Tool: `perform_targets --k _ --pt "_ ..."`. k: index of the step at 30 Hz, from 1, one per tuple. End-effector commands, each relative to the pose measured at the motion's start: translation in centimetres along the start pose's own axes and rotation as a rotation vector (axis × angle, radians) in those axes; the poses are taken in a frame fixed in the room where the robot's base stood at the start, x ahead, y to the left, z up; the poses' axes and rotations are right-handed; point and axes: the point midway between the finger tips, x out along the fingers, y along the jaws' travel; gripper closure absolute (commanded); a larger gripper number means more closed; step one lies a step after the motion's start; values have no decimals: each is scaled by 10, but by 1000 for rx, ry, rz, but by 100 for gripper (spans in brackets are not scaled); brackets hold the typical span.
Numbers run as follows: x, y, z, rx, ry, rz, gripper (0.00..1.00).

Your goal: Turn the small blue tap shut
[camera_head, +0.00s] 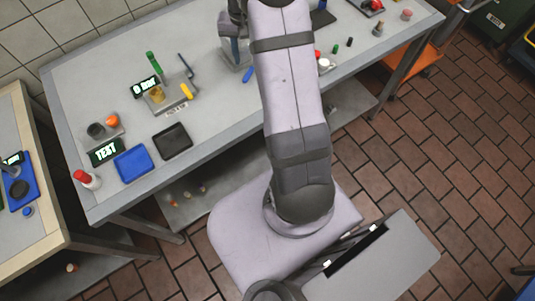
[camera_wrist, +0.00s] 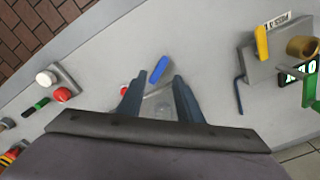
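A small blue bar-shaped piece (camera_wrist: 158,68), possibly the tap's handle, shows just beyond my fingertips in the wrist view. It also shows beside my arm in the head view (camera_head: 248,74). My gripper (camera_wrist: 159,82) is open, its two dark fingers apart over the grey worktop, with the blue piece slightly ahead of the gap. A faint pale shape lies between the fingers; I cannot tell what it is. I cannot see a spout or which way the tap is set. A thin blue lever (camera_head: 186,66) stands by the labelled station, also in the wrist view (camera_wrist: 238,94).
The station (camera_head: 160,97) has yellow and green handles and a lit display. A white knob (camera_wrist: 46,77) and red knob (camera_wrist: 62,94) sit on a grey plate. A blue tray (camera_head: 133,164) and black tray (camera_head: 172,141) lie at front left. Bare worktop surrounds the blue piece.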

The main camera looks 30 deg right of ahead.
Motion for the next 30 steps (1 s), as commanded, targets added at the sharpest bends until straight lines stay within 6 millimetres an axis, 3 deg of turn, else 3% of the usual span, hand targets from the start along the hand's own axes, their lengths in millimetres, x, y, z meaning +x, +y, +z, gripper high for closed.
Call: perform_targets --k 14,30 --pt "46 22 70 -176 -124 27 67" --pt "66 47 161 -282 -253 43 67"
